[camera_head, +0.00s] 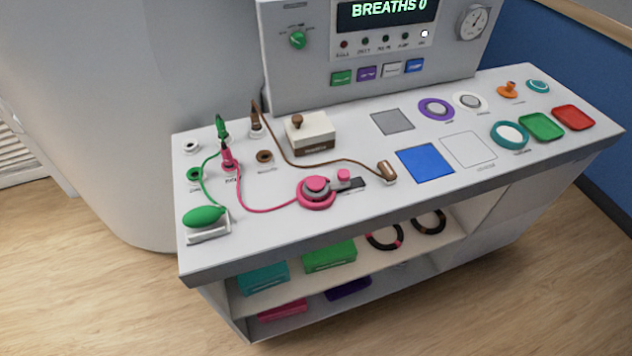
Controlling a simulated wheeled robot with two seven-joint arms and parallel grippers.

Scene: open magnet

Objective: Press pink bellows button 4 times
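A pink round device (317,200), which looks like the bellows, sits near the front edge of the white counter, left of its middle. It has a raised round pink top (317,184). A smaller pink knob (344,174) stands just right of it beside a dark strip (357,184). I cannot tell which pink part is the button. A pink cable (250,208) runs from the device to a pink plug (228,158). The display (388,10) on the panel reads "BREATHS 0". Neither of my grippers is in view.
A green bulb (204,216) lies at the counter's left front. A brown cylinder (387,171) on a cable lies right of the pink device. A cream box (310,130) with a brown knob stands behind. Blue (426,162) and white squares mark the right. Shelves below hold boxes and rings.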

